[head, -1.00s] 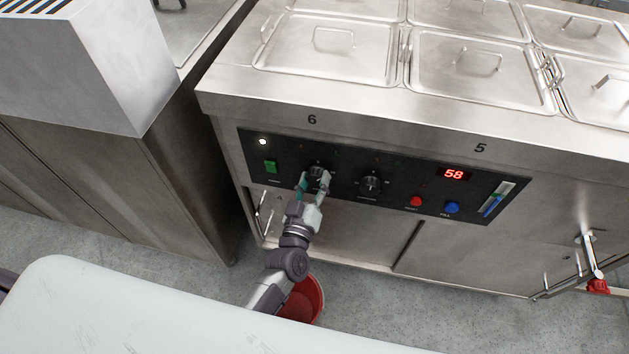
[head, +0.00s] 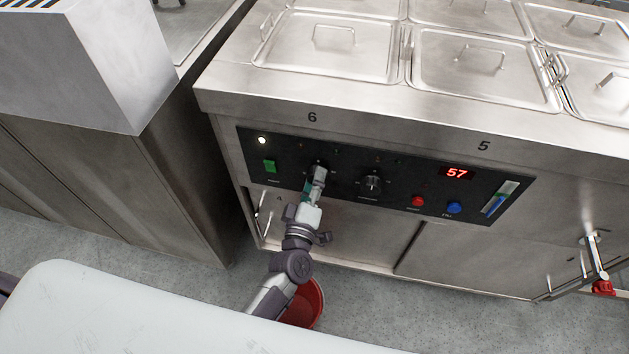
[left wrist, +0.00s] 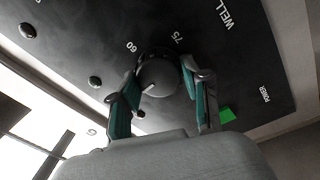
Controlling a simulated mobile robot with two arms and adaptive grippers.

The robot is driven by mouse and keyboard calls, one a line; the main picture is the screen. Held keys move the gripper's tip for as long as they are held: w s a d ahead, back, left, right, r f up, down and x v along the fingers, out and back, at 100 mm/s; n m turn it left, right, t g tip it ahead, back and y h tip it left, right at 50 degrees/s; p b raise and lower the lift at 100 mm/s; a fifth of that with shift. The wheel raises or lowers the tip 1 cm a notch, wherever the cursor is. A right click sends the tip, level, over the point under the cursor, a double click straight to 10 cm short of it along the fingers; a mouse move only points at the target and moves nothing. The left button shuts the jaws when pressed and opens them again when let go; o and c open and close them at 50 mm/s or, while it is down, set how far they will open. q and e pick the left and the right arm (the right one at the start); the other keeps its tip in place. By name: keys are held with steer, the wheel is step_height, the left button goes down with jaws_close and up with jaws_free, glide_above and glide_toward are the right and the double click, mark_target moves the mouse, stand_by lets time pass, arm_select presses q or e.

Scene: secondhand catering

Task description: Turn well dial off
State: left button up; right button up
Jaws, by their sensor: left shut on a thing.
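The well dial is a round black knob with a white pointer line. It shows in the left wrist view (left wrist: 158,73), near the marks 60 and 75 and the word WELL. In the head view my left gripper (head: 316,178) covers most of it, at the left part of the black control panel (head: 285,145). The gripper is shut on the dial, one teal-padded finger on each side. It is rolled so that its fingers line up nearly edge-on in the head view. My right gripper is in neither view.
A second black dial (head: 372,184) sits close to the right of the gripper. A green power switch (head: 270,166) is to its left. Red (head: 418,201) and blue (head: 454,208) buttons and a display reading 57 (head: 456,173) are further right. A red bucket (head: 308,302) stands below my arm.

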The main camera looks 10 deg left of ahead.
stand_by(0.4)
arm_select(q)
steer(key=o, duration=1.2)
steer(key=shift+c, duration=0.2)
steer(key=s, duration=1.2)
steer(key=shift+f, duration=0.4)
steer(key=s+f+m+g+h+p, duration=0.1)
steer(key=s+f+m+g, duration=0.35)
steer(key=f, duration=0.75)
steer(key=s+f+m+g+h+p, duration=0.15)
steer(key=s+f+m+g, duration=0.3)
steer(key=f, duration=0.65)
steer(key=s+a+f+m+g, duration=0.2)
steer(key=s+a+f+g, duration=0.1)
steer(key=s, duration=0.4)
steer(key=s+a+f+m+g+y+p, duration=0.1)
steer(key=s+a+f+m+g, duration=0.1)
steer(key=s+a+f, duration=0.3)
steer(key=s+a+f+m+g+y, duration=0.1)
steer(key=s+a+f+m+g, duration=0.1)
steer(key=s+f, duration=0.5)
steer(key=s+a+g, duration=0.1)
steer(key=s+a, duration=0.1)
steer(key=s, duration=0.2)
steer(key=shift+s+a+f+g, duration=0.15)
steer(key=shift+a+f+g, duration=0.05)
steer(key=shift+a+g, duration=0.2)
